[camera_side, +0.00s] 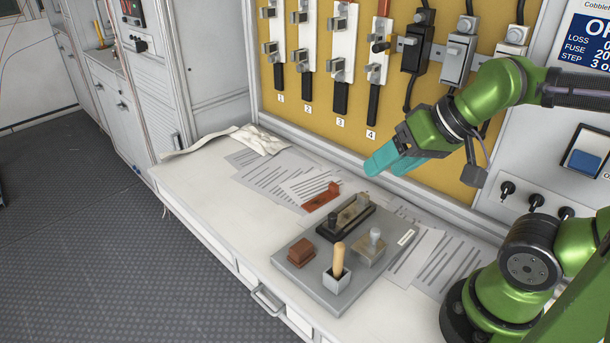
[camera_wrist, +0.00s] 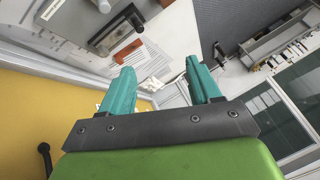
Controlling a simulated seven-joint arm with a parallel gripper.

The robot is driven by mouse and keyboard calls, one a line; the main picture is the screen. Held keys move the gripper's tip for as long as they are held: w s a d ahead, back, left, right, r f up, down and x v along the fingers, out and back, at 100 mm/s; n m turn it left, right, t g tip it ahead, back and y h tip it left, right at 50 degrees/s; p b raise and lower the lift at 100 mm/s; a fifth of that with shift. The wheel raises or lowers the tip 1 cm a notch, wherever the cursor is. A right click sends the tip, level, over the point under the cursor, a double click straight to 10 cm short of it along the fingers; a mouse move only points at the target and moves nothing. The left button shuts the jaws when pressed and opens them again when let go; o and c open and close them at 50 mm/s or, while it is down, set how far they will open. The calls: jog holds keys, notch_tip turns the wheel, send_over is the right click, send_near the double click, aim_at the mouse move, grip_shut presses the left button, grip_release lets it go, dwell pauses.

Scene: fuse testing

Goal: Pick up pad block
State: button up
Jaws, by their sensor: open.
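A small reddish-brown block (camera_side: 301,251), which looks like the pad block, sits at the left of a grey tray (camera_side: 288,270) on the white bench. I cannot make it out in the wrist view. My gripper (camera_side: 374,165) has teal fingers and hangs above the back of the bench, well up and to the right of the block. In the wrist view the fingers (camera_wrist: 158,74) are spread apart with nothing between them.
The tray also holds a wooden-handled tool (camera_side: 338,260), a grey-knobbed block (camera_side: 370,247) and a black fuse holder (camera_side: 346,220). A red-orange piece (camera_side: 321,196) lies on papers behind. The yellow fuse panel (camera_side: 315,75) rises behind the bench.

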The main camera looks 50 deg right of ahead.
jog(key=o, duration=0.3)
jog(key=shift+a, duration=0.1)
jog(key=n+g+h, duration=0.2)
jog(key=n+g, duration=0.2)
jog(key=g, duration=0.3)
send_over(300, 245)
notch_tip(300, 245, down, 5)
jog(key=f, duration=1.1)
jog(key=shift+a+f, duration=0.2)
jog(key=shift+f, duration=0.05)
jog(key=shift+d+f, duration=0.15)
jog(key=shift+f, duration=1.2)
jog(key=shift+d+f, duration=0.1)
jog(key=shift+f, duration=1.2)
